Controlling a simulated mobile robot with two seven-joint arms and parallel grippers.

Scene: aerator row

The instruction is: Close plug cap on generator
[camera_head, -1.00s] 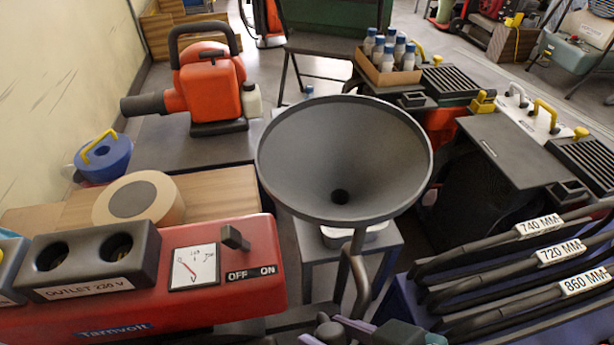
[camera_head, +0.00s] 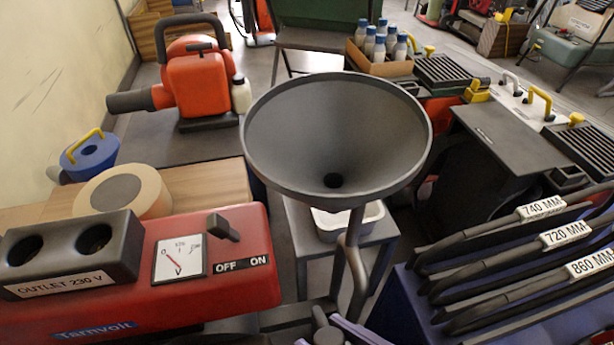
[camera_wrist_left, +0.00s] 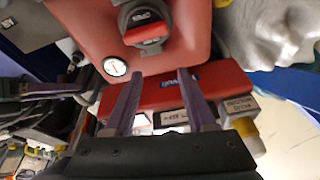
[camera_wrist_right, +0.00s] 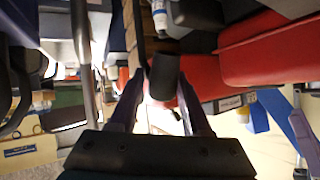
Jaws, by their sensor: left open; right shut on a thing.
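The red generator (camera_head: 200,265) fills the lower left of the head view, with a black double outlet box (camera_head: 70,255), a gauge and an OFF/ON switch (camera_head: 222,228). The outlet holes look uncovered; I cannot identify the plug cap for certain. In the left wrist view, my left gripper (camera_wrist_left: 160,98) is open and empty before the red generator housing (camera_wrist_left: 205,87). In the right wrist view, my right gripper (camera_wrist_right: 162,92) is shut on a dark rounded piece (camera_wrist_right: 163,77); I cannot tell what it belongs to. Purple finger parts show at the head view's bottom edge.
A large grey funnel (camera_head: 300,130) on a bent pipe stands right of the generator. Labelled black bars (camera_head: 500,260) lie at the right. A tape roll (camera_head: 122,192) and an orange blower (camera_head: 195,85) stand behind. A dark red-capped fitting (camera_wrist_left: 148,28) shows in the left wrist view.

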